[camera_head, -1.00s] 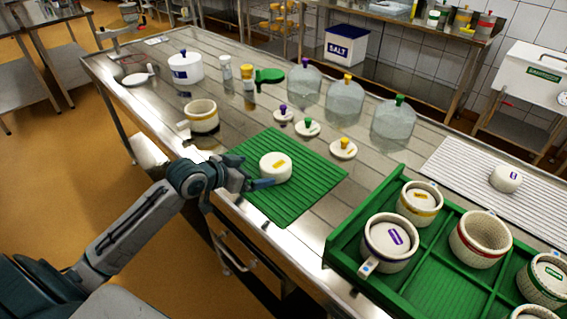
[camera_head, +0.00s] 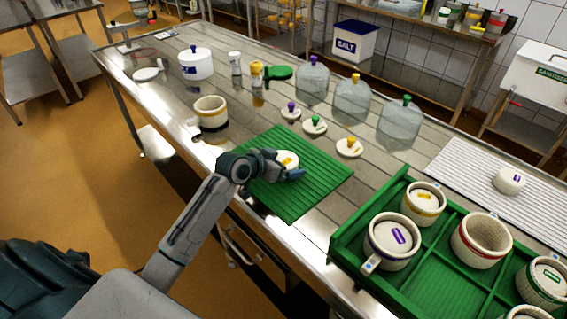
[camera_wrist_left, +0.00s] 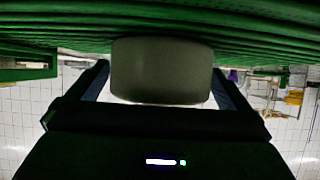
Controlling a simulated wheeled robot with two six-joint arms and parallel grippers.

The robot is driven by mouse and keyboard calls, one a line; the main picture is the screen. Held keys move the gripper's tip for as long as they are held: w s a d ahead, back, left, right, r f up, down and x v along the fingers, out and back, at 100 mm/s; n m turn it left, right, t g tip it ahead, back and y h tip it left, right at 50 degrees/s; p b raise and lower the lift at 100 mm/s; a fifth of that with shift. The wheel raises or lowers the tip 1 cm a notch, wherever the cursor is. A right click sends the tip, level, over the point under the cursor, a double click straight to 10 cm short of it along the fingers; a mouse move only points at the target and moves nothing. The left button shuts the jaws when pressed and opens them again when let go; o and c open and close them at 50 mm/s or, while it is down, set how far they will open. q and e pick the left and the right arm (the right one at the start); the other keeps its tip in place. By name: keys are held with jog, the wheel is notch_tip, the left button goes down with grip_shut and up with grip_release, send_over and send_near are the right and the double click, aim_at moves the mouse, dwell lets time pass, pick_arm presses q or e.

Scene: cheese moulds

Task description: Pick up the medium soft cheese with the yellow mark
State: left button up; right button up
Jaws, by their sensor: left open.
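The white soft cheese with the yellow mark (camera_head: 287,159) sits on the green ribbed mat (camera_head: 318,186), partly hidden by my left gripper in the head view. My left gripper (camera_head: 289,172) is low over the mat at the cheese. In the left wrist view the cheese (camera_wrist_left: 161,70) stands between the two open fingers of my left gripper (camera_wrist_left: 160,92), with the green mat (camera_wrist_left: 250,30) along the top of the picture. Whether the fingers touch the cheese cannot be told. My right gripper is not in view.
A green crate (camera_head: 345,243) with several moulds stands at the right front. A white ribbed mat (camera_head: 460,170) with a purple-marked cheese (camera_head: 509,180) lies behind it. Small lids (camera_head: 349,147) and glass domes (camera_head: 352,101) stand behind.

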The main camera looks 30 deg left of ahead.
aim_at(283, 159)
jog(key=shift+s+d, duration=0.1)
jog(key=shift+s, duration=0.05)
pick_arm(q)
jog(key=c, duration=0.7)
jog(key=shift+r, duration=0.1)
jog(key=shift+r+b, duration=0.3)
jog(key=shift+r, duration=0.15)
notch_tip(283, 159, up, 2)
jog(key=shift+r+b, duration=0.15)
jog(key=shift+b, duration=0.25)
jog(key=s+d+b, duration=0.1)
jog(key=s, duration=0.3)
jog(key=s+d+r, duration=0.1)
jog(key=s+d, duration=0.1)
jog(key=s, duration=0.3)
jog(key=s+d+b, duration=0.1)
jog(key=s+d, duration=0.1)
jog(key=s, duration=0.2)
jog(key=shift+s+d+r+b, duration=0.2)
jog(key=shift+s+b, duration=0.1)
jog(key=shift+s, duration=0.1)
jog(key=shift+s+d+r, duration=0.15)
jog(key=shift+s, duration=0.45)
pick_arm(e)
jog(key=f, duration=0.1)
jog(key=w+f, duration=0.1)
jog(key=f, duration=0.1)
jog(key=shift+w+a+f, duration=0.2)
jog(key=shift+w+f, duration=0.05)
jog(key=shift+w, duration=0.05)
